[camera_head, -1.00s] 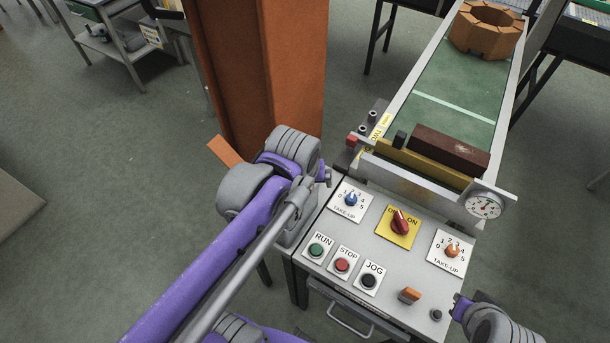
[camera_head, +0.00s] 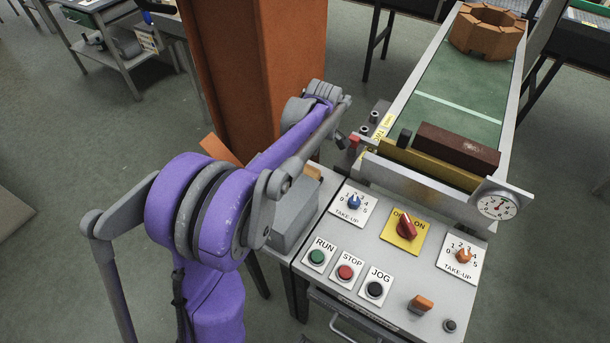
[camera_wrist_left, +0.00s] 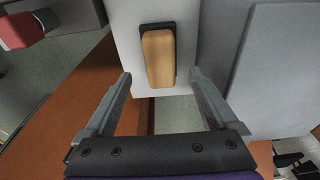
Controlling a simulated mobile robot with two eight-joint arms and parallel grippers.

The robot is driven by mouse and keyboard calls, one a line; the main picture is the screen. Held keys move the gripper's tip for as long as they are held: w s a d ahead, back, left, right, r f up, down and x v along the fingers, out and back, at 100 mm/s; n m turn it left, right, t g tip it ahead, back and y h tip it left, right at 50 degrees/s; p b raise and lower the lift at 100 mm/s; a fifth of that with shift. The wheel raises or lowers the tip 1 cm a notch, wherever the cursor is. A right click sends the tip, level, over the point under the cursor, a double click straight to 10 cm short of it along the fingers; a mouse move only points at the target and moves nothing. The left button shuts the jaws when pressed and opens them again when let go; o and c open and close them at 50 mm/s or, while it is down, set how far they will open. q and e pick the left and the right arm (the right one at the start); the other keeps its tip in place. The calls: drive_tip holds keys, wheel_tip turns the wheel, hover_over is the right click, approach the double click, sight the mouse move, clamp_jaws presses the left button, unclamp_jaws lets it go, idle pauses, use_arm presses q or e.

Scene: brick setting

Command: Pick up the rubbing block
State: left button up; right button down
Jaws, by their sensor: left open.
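The rubbing block is a tan wooden block (camera_wrist_left: 158,58) on a black base. In the left wrist view it lies on a light grey surface, ahead of my left gripper (camera_wrist_left: 160,92). The two fingers are spread wide and empty, with the block lined up between them in the picture but beyond their tips. In the head view a small tan part of the block (camera_head: 313,171) shows behind my forearm; the rest is hidden. My left gripper is mostly hidden there too, with a dark tip (camera_head: 340,138) showing by the red knob. My right gripper is out of view.
A control panel (camera_head: 385,265) with buttons and dials stands at the right. Behind it a green conveyor (camera_head: 462,85) carries a dark brown brick (camera_head: 457,148) and an orange brick ring (camera_head: 487,30). An orange column (camera_head: 265,75) rises close behind my left arm.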

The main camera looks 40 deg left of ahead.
sight(305, 169)
use_arm(q)
drive_tip(key=f, duration=0.2)
drive_tip(key=a+f, duration=0.1)
drive_tip(key=f, duration=0.2)
drive_tip(key=shift+f, duration=0.3)
drive_tip(key=shift+s, duration=0.1)
drive_tip(key=shift+f, duration=0.3)
idle(0.3)
clamp_jaws()
idle(0.4)
